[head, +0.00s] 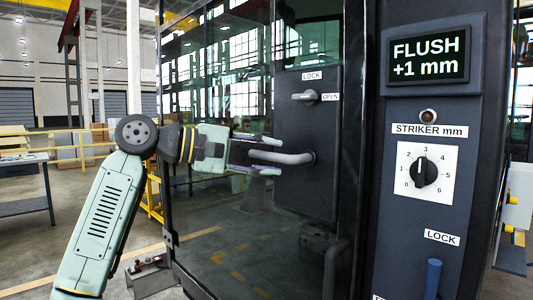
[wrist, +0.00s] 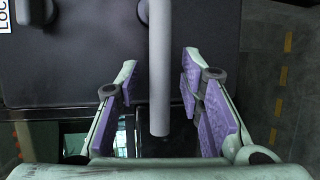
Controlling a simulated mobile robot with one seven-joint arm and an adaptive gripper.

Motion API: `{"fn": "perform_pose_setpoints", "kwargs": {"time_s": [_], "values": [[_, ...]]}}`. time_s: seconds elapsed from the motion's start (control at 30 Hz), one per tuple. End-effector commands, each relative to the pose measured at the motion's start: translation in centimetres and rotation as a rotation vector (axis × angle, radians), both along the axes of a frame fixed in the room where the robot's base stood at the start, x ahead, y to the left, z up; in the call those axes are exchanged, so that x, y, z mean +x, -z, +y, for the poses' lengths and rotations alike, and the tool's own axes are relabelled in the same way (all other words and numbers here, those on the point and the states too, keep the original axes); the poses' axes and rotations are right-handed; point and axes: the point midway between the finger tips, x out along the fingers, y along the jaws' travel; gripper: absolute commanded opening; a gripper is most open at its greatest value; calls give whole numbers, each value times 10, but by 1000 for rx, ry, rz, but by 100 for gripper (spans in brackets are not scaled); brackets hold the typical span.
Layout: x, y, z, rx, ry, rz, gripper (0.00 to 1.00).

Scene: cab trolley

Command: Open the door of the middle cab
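The cab door (head: 225,215) is a large dark-framed glass panel, with a dark lock plate (head: 305,195) at its right side. It looks closed against the post. A grey lever handle (head: 285,157) sticks out leftward from the plate; in the wrist view it is a grey bar (wrist: 160,80). My gripper (head: 278,155) is open, its fingers above and below the handle in the head view. In the wrist view my gripper (wrist: 160,75) has a purple-padded finger on each side of the bar, with visible gaps. A small latch lever (head: 304,96) sits above the handle, beside LOCK and OPEN labels.
At right a dark post carries a display (head: 428,55) reading FLUSH +1 mm, a lamp (head: 428,116), a striker dial (head: 424,172) and a blue lever (head: 433,278). A dark table (head: 25,160) and yellow railing (head: 85,148) stand at left. Floor is open before them.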

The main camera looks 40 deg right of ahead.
Motion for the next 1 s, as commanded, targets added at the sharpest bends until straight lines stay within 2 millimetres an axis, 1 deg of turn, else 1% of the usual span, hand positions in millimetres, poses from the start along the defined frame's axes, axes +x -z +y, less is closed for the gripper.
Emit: {"fn": "perform_pose_setpoints", "kwargs": {"time_s": [0.27, 0.37, 0.8, 1.0], "values": [[0, 1, -2, -1, -1, 1, 35], [0, 1, -2, 0, -1, 1, 29], [0, 1, -2, 0, -1, 1, 0], [0, 1, -2, 0, -1, 1, 0]]}}
